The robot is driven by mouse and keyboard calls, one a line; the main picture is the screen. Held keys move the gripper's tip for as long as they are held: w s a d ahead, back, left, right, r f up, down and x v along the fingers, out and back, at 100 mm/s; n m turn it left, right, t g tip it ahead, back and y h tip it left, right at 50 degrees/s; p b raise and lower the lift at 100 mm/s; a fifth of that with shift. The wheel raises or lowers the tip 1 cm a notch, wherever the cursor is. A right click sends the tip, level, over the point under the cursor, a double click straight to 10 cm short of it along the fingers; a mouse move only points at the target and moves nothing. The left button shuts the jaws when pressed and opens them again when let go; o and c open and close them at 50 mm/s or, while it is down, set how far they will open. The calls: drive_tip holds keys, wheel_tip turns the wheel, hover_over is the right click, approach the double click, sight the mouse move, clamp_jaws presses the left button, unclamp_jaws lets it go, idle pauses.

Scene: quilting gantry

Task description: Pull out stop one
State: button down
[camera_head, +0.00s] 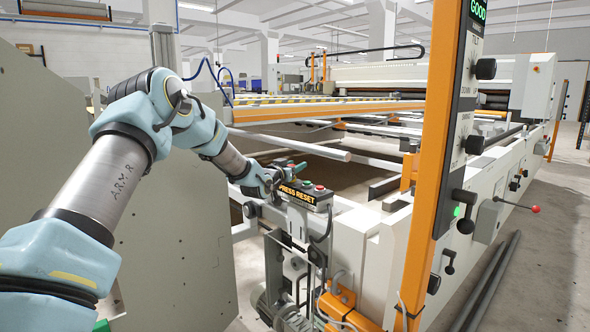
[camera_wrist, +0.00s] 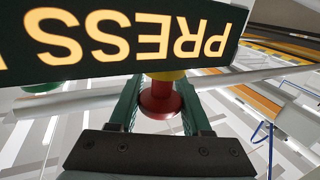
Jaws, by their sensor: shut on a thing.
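A red mushroom-shaped stop button (camera_wrist: 160,98) with a yellow collar sits between the two green fingers of my gripper (camera_wrist: 160,92) in the wrist view. The fingers are shut on it, one on each side. The button is beside the black PRESS RESET sign (camera_wrist: 120,36), which reads upside down there. In the head view my gripper (camera_head: 282,179) is at the left end of the small control box, over its PRESS RESET sign (camera_head: 297,196). The held button is hard to make out there, hidden by the gripper.
Small red and green buttons (camera_head: 307,184) sit on the box beside my gripper. An orange upright post (camera_head: 428,165) with knobs and levers stands to the right. A large grey panel (camera_head: 185,220) is close on the left. Bare floor (camera_head: 535,250) lies at the far right.

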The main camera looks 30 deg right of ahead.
drive_tip(key=c, duration=0.6)
unclamp_jaws()
drive_tip(key=shift+r, duration=0.3)
drive_tip(key=shift+o, duration=1.3)
drive_tip(key=shift+f, duration=0.1)
drive_tip(key=v, duration=1.1)
drive_tip(key=shift+w, duration=0.1)
